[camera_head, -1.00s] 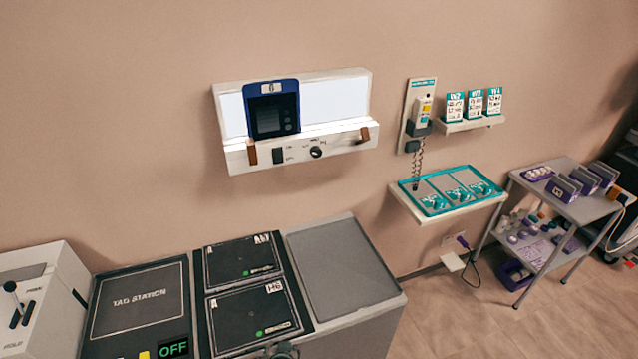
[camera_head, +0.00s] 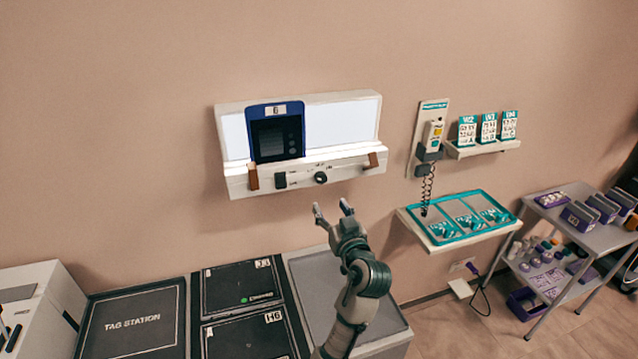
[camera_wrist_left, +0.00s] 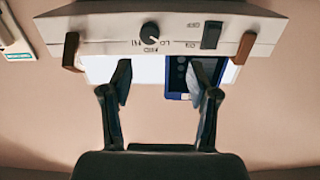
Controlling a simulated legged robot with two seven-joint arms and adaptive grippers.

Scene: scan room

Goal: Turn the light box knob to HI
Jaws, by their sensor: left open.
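The light box (camera_head: 350,165) is mounted on the wall, with a lit white panel and a control strip below it. Its round black knob (camera_head: 320,178) sits mid-strip and also shows upside down in the wrist view (camera_wrist_left: 150,33), with small labels around it. I cannot tell surely which label it points to. My left gripper (camera_head: 331,206) is open and empty, below the knob and apart from it. In the wrist view its two fingers (camera_wrist_left: 158,82) stand spread, reaching toward the strip. My right gripper is not in view.
A black rocker switch (camera_head: 281,180) is left of the knob. Brown clips (camera_head: 253,178) sit at the strip's ends. A blue-framed film (camera_head: 277,132) leans on the panel. The tag station (camera_head: 135,322) is below, and a teal tray shelf (camera_head: 410,218) is to the right.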

